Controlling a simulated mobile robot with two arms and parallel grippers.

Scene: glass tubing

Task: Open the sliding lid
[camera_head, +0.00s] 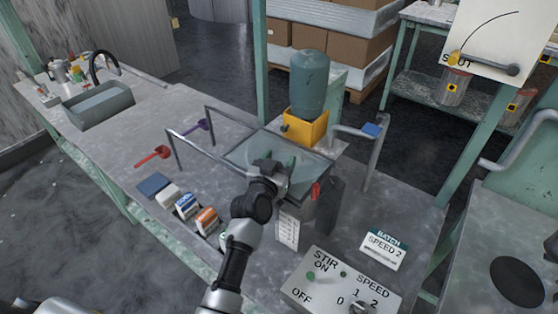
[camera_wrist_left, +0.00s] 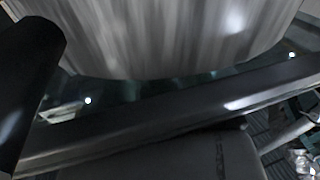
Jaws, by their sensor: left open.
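A glassy, see-through lid (camera_head: 307,163) lies over the dark tank at the middle of the bench in the head view. Metal rails (camera_head: 235,113) run out from the tank to the left. My left gripper (camera_head: 273,163) is over the lid's near part and hides some of it. The gripper is open, with nothing seen between its fingers; I cannot tell whether it touches the lid. In the left wrist view a dark bar (camera_wrist_left: 190,110) crosses below a large grey rounded surface (camera_wrist_left: 160,35). My right gripper is not in view.
A yellow block with a green cylinder (camera_head: 309,85) stands behind the tank. Small cartons (camera_head: 187,206) and a red scoop (camera_head: 152,156) lie to the left. A stir and speed panel (camera_head: 340,285) and a batch sign (camera_head: 383,248) stand front right.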

